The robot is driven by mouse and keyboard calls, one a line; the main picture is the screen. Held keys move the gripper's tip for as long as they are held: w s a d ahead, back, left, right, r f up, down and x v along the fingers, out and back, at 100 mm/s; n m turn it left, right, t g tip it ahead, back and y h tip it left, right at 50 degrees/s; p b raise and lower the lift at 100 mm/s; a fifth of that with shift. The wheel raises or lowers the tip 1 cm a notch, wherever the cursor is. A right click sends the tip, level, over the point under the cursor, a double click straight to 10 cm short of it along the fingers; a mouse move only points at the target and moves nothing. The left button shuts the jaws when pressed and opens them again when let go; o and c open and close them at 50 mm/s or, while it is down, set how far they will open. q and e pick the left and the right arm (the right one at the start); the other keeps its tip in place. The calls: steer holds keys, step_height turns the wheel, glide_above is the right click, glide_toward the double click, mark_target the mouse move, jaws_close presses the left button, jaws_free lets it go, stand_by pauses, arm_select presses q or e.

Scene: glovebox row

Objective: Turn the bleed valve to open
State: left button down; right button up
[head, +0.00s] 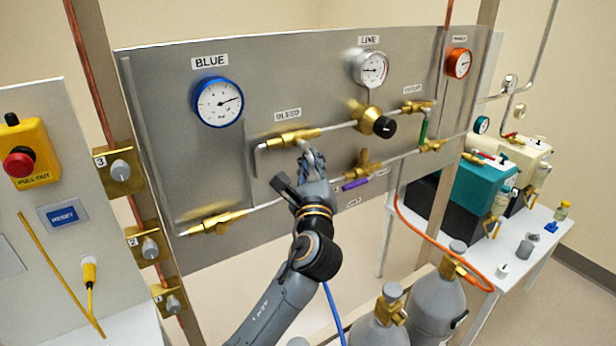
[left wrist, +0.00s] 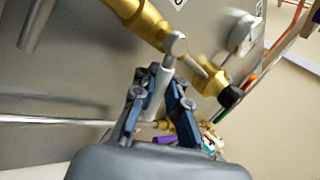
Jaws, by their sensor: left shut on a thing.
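The bleed valve (head: 291,138) is a brass valve body on the steel panel, under the "BLEED" label (head: 287,114). It also shows at the top of the left wrist view (left wrist: 140,18). Its grey lever handle (left wrist: 160,88) points away from the brass body, down between my fingers in that view. My left gripper (head: 311,165) is just below the valve in the head view. In the left wrist view its fingers (left wrist: 160,96) are shut on the lever handle. In the head view the gripper hides most of the lever. My right gripper is not in view.
A brass regulator with a black knob (head: 384,127) sits right of the valve. A purple-handled valve (head: 356,184) is close at the lower right, and a green-handled one (head: 423,131) farther right. Gauges (head: 218,101) are above. Gas cylinders (head: 437,302) stand below.

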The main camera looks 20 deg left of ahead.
arm_select(q)
steer(key=shift+w+d+f+n+y+b, duration=0.1)
steer(key=shift+d+f+n+y+b, duration=0.15)
steer(key=shift+f+n+b, duration=0.4)
steer(key=shift+r+n+y+b, duration=0.25)
steer(key=shift+r+n+b, duration=0.2)
steer(key=shift+b, duration=0.25)
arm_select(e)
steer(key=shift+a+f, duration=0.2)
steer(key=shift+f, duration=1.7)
arm_select(q)
steer(key=c, duration=1.4)
jaws_free()
steer(key=shift+d+r, duration=0.1)
steer(key=shift+r, duration=0.05)
steer(key=shift+r+t, duration=0.1)
steer(key=shift+t, duration=0.2)
steer(key=v, duration=1.2)
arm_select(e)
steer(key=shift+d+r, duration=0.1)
